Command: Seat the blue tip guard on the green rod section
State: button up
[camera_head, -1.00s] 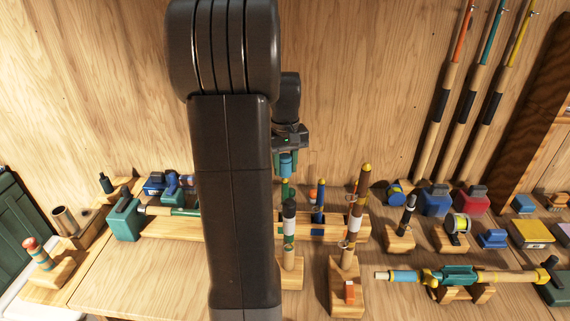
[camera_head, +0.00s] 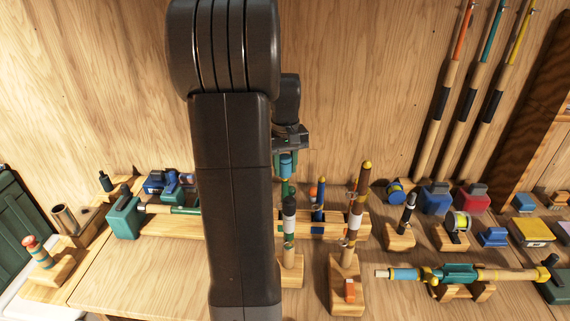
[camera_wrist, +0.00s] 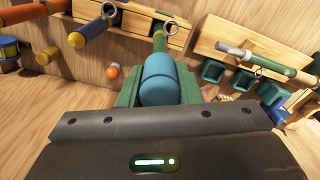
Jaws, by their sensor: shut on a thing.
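My gripper (camera_wrist: 160,88) is shut on the blue tip guard (camera_wrist: 165,78), a short rounded blue cylinder between its green fingers. The guard also shows below the wrist in the head view (camera_head: 286,164). The green rod section (camera_wrist: 159,42) stands upright in the wooden rack, with a ring guide beside it. In the wrist view its green end lines up with the far end of the guard. In the head view the rod (camera_head: 284,188) is just below the guard. I cannot tell whether the guard is around the rod's tip or only touching it.
A blue rod (camera_head: 318,200) and a brown rod with a yellow tip (camera_head: 360,195) stand close to the right. A rod with a white band (camera_head: 290,222) stands in front. A reel rod (camera_head: 460,275) lies at the right. My arm hides part of the bench.

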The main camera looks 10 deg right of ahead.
aim_at(285, 177)
jog(key=shift+f+b, duration=1.55)
jog(key=shift+f, duration=0.9)
jog(key=o, duration=1)
notch_tip(285, 177, up, 14)
jog(key=shift+f, duration=0.1)
jog(key=shift+f, duration=0.1)
notch_tip(285, 177, down, 13)
jog(key=shift+f, duration=0.15)
jog(key=shift+r, duration=0.2)
